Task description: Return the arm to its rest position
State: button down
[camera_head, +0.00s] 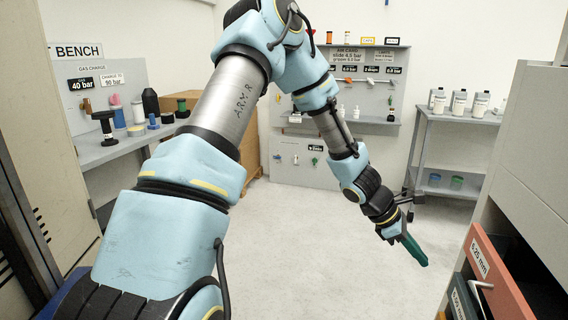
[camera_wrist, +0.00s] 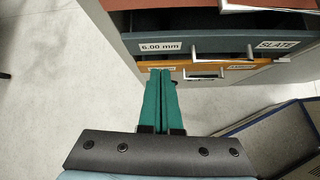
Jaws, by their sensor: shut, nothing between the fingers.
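My arm spans the head view, reaching up and then bending down toward the lower right. My gripper (camera_head: 416,254) hangs over the open floor, left of the drawer cabinet. Its long green fingers are closed together and point down to the right. In the wrist view my gripper (camera_wrist: 164,76) shows both green fingers side by side with nothing between them. The fingertips appear in front of the drawer fronts; whether they touch cannot be told.
An open drawer labelled 5.25 mm (camera_head: 480,262) juts out at the right. The wrist view shows a slate drawer labelled 6.00 mm (camera_wrist: 205,44), an orange drawer (camera_wrist: 240,67) and an open box (camera_wrist: 262,135). A gas bench (camera_head: 110,150) stands left. The middle floor (camera_head: 300,230) is clear.

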jog(key=a+r+m+t+y+p, duration=0.1)
jog(key=a+r+m, duration=0.3)
jog(key=a, duration=1)
jog(key=w+a+r+m+t+y+p, duration=0.1)
jog(key=a+r+m+y, duration=0.3)
jog(key=a, duration=1)
jog(key=w+a+r+m+t+y+p, duration=0.1)
jog(key=a+r+m, duration=0.4)
jog(key=a, duration=0.9)
jog(key=shift+w+a+r+t+y+p, duration=0.15)
jog(key=shift+r+t+y+p, duration=0.65)
jog(key=shift+r+y, duration=0.1)
